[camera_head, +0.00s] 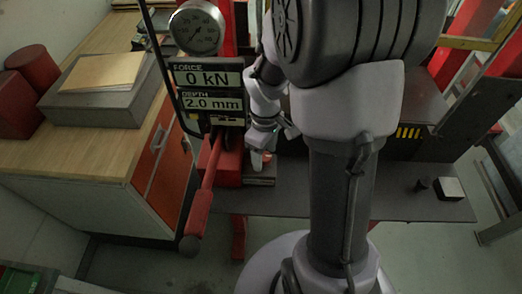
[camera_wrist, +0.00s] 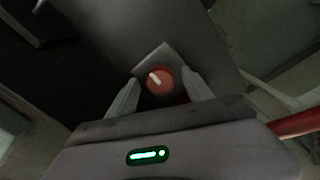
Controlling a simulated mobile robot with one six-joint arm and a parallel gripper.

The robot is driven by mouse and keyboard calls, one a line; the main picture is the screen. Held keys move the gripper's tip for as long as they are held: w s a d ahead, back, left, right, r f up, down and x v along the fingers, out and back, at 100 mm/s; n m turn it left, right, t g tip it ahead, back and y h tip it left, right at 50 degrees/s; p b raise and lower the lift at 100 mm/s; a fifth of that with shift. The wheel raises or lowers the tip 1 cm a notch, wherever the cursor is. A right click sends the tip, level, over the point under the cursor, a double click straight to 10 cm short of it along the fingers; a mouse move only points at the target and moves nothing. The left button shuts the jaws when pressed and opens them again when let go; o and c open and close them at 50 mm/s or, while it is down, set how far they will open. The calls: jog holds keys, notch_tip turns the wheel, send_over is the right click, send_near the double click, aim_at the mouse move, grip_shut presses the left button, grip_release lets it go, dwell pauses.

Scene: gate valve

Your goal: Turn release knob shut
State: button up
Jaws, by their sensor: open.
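The release knob (camera_wrist: 159,79) is a small round red knob with a white pointer mark. In the wrist view it sits on a grey plate (camera_wrist: 151,58), and the mark slants toward the upper left. My gripper (camera_wrist: 160,88) is open, with one finger on each side of the knob. I cannot tell whether either finger touches it. In the head view my gripper (camera_head: 262,160) reaches down at the red pump body (camera_head: 226,166), beside the long red lever (camera_head: 203,195). The knob is hidden or too small to make out there.
A display (camera_head: 208,92) reads 0 kN and 2.0 mm, below a round gauge (camera_head: 196,28). A wooden-topped cabinet (camera_head: 85,155) stands at the left. A grey shelf (camera_head: 300,195) extends right, carrying a small white-topped block (camera_head: 450,189). The red lever also shows in the wrist view (camera_wrist: 297,124).

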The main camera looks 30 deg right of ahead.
jog(key=shift+d, duration=0.1)
grip_shut()
jog(key=shift+m, duration=0.3)
jog(key=m, duration=0.3)
jog(key=shift+m+b, duration=0.4)
jog(key=m+b, duration=0.1)
jog(key=m, duration=0.3)
jog(key=m+b, duration=0.1)
jog(key=m, duration=0.4)
jog(key=shift+m+b, duration=0.85)
jog(key=shift+m, duration=1.35)
